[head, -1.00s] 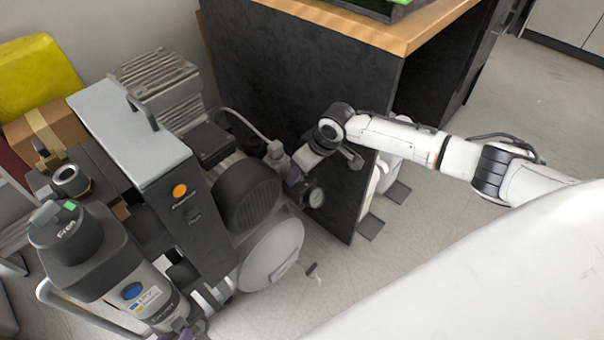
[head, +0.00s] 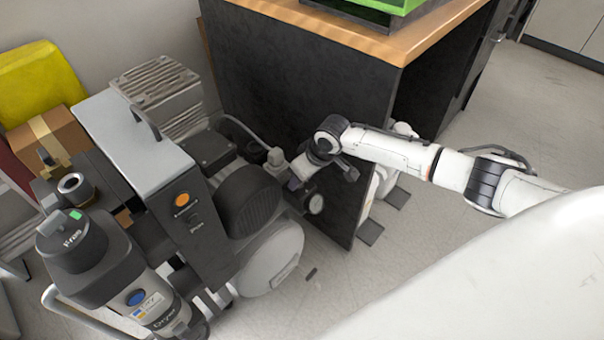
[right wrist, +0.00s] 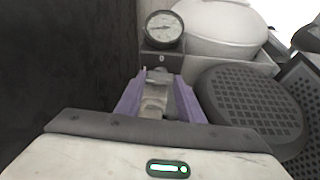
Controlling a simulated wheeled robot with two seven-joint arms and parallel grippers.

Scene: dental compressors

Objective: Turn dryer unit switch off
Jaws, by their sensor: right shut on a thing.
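The compressor unit has an upright dark box (head: 203,240) with an orange round button (head: 182,199) and a small dark switch-like part (head: 194,219) below it. A grey and black cylinder (head: 150,297) with a blue button (head: 137,298), its lower label seeming to read "Dryer", stands at the lower left. My right gripper (head: 297,177) is beside the motor, near a round gauge (head: 315,204). In the right wrist view, its purple fingers (right wrist: 158,100) are shut on a grey fitting (right wrist: 154,102) below the gauge (right wrist: 164,28). My left gripper is out of view.
A dark cabinet with a wooden top (head: 385,35) stands close behind my right gripper. The tank (head: 270,262) and motor cover (head: 248,200) are to its left. A small dark piece (head: 312,272) lies on the floor. Open floor is at the right.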

